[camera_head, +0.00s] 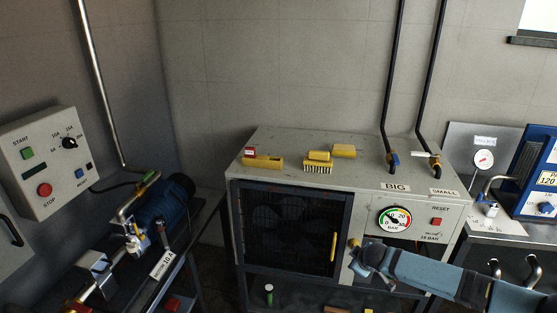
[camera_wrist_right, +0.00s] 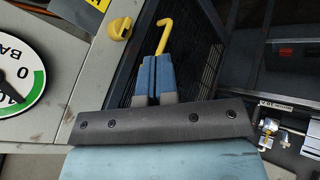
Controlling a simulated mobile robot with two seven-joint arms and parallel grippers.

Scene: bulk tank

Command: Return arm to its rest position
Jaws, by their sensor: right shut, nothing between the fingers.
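My right arm (camera_head: 425,275) reaches in from the right, in front of the grey machine cabinet (camera_head: 455,220). My right gripper (camera_head: 362,262) is beside the right edge of the cabinet's dark mesh door (camera_head: 290,225). In the right wrist view the blue-grey fingers (camera_wrist_right: 157,78) are shut together and empty. A yellow door handle (camera_wrist_right: 165,36) shows just beyond the fingertips; it also shows in the head view (camera_head: 334,247). I cannot tell whether the fingers touch it. My left gripper is not in view.
A yellow knob (camera_wrist_right: 120,28) sits beside the door. The gauge (camera_head: 394,220) and red reset button (camera_head: 437,221) are close above my right arm. Yellow brushes (camera_head: 318,163) lie on the cabinet top. A motor (camera_head: 165,203) stands on the left bench, and a blue device (camera_head: 541,170) at far right.

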